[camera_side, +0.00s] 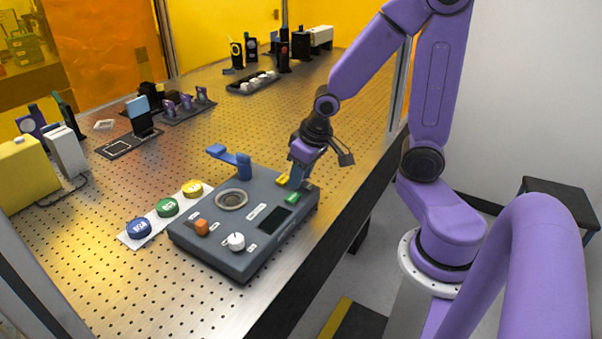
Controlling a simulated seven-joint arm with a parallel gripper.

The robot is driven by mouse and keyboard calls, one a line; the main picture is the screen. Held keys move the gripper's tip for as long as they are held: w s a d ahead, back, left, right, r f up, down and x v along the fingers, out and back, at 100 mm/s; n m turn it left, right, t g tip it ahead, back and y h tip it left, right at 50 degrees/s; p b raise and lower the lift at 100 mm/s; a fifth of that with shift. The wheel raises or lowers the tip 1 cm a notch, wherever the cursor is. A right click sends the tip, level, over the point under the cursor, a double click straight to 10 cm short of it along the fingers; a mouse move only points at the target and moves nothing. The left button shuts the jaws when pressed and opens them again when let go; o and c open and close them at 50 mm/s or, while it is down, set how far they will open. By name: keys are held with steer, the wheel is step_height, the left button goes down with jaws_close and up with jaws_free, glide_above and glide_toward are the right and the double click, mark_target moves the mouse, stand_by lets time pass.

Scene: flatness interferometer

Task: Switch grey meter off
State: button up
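The grey meter (259,190) is a low box near the front edge of the perforated table. My gripper (298,182) points down at that right end, close to the green and yellow pieces.
A white strip (153,236) with blue, green and yellow round pieces lies left of the meter. Mounted optics (186,103), a black-and-blue upright (139,116) and a yellow box (28,172) stand farther back and left. The table between the meter and the back group is clear.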

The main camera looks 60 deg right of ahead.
steer(key=v, duration=1.7)
steer(key=shift+r, duration=0.2)
steer(key=s+a+f+n+g, duration=0.3)
steer(key=s+a+f+n, duration=0.6)
steer(key=s+f+n, duration=0.2)
steer(key=shift+s+a+n, duration=0.4)
steer(key=shift+s+n, duration=0.4)
steer(key=shift+f, duration=0.15)
